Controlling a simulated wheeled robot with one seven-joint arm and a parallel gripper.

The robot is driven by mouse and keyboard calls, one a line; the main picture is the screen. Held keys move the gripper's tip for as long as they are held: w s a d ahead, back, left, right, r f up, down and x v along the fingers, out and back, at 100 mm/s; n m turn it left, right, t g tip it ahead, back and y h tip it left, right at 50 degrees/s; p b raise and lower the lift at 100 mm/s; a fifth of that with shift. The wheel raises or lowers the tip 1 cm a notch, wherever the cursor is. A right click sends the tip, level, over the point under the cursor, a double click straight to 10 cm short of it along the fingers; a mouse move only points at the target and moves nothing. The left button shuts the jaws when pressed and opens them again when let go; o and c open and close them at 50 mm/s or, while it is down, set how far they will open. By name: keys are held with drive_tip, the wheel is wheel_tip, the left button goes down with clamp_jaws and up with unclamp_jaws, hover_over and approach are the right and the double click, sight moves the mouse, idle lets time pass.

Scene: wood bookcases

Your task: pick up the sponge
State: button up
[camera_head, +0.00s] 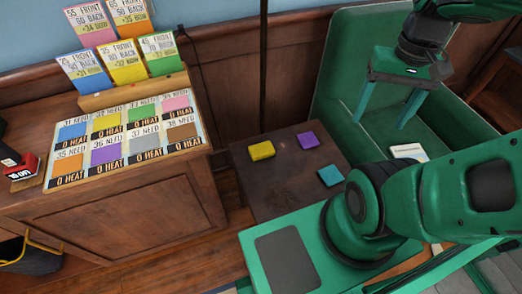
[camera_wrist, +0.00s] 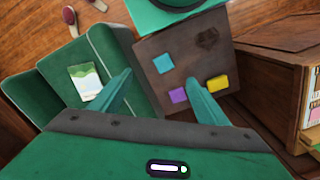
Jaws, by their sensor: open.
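A thick yellow block (camera_head: 261,150), which looks most like a sponge, lies on the small dark wood table (camera_head: 262,197). A flat purple square (camera_head: 307,140) and a flat teal square (camera_head: 330,175) lie on the same table. In the wrist view the yellow block (camera_wrist: 217,83) is just right of the right finger, the purple square (camera_wrist: 178,95) just left of that finger, and the teal square (camera_wrist: 163,63) between the fingers. My gripper (camera_head: 382,122) is open and empty, above the green armchair to the right of the table; its fingers (camera_wrist: 156,76) also show in the wrist view.
The green armchair (camera_head: 348,85) stands beside the table, with a small booklet (camera_head: 409,152) on its seat. A wood cabinet (camera_head: 130,225) at the left carries a board of coloured cards (camera_head: 125,137) and a rack of upright cards (camera_head: 134,90). A dark basket (camera_head: 30,258) stands lower left.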

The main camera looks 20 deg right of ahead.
drive_tip(key=w+f+n, duration=0.4)
drive_tip(key=w+n, duration=0.3)
drive_tip(key=w, duration=0.1)
drive_tip(key=n+y, duration=0.3)
drive_tip(key=n, duration=1.4)
approach(262, 148)
drive_tip(key=shift+x, duration=4.3)
drive_tip(key=shift+s+f, duration=0.1)
drive_tip(key=shift+f, duration=0.15)
drive_tip(key=c, duration=1.2)
